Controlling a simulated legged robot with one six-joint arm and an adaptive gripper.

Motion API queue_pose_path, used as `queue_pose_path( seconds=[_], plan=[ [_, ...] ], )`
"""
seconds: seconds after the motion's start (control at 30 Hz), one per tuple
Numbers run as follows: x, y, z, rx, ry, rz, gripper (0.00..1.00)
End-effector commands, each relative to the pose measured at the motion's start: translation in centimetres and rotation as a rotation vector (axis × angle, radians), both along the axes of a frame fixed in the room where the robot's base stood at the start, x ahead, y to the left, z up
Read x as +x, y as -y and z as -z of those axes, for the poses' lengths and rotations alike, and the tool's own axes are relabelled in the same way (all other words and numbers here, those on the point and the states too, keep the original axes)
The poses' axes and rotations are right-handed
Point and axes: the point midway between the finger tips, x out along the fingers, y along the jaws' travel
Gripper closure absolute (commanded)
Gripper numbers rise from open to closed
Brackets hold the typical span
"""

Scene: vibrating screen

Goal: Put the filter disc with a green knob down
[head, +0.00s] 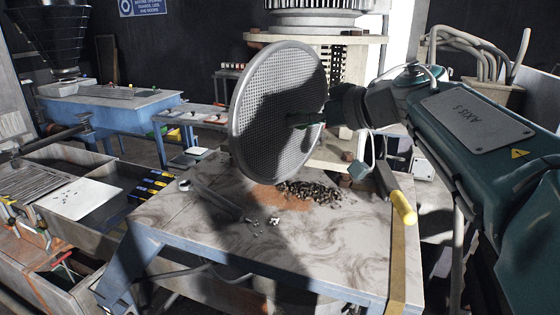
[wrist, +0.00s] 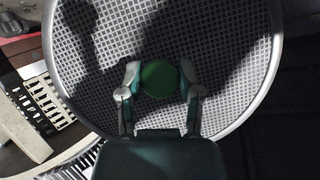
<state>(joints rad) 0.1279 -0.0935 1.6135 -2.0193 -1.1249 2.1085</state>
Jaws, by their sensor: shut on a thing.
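The filter disc (head: 277,112) is a large round grey mesh plate with a metal rim. In the head view it stands nearly upright in the air above the near table (head: 345,232). My gripper (head: 318,116) is at its right side, partly dark in shadow. In the wrist view the filter disc (wrist: 225,60) fills most of the picture, and the green knob (wrist: 160,79) sits between the two fingers of my gripper (wrist: 160,82). The fingers are shut on the knob. Whether the disc's lower edge touches the table is hard to tell.
A pile of dark pellets and brown powder (head: 308,193) lies on the table below the disc. A tool with a yellow handle (head: 403,208) is at the table's right edge. The vibrating screen machine (head: 314,40) stands behind. The table's front is mostly clear.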

Motion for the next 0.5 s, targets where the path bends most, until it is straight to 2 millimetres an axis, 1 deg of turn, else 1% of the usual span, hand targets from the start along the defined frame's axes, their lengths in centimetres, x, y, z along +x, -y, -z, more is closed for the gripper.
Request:
queue_pose_path(
  seconds=[0.03, 0.1, 0.2, 0.37, 0.43, 0.5],
  plan=[
    [0.0, -0.9, 0.9, 0.001, -0.001, -0.003, 1.0],
    [0.2, -1.9, 1.9, 0.0, 0.0, -0.003, 1.0],
    [0.3, -2.9, 3.0, -0.001, 0.002, -0.002, 1.0],
    [0.5, -3.7, 3.9, -0.001, 0.003, -0.001, 1.0],
    [0.5, -4.3, 4.7, -0.003, 0.001, -0.003, 1.0],
    [0.6, -4.2, 5.9, -0.001, -0.001, 0.001, 1.0]
  ],
)
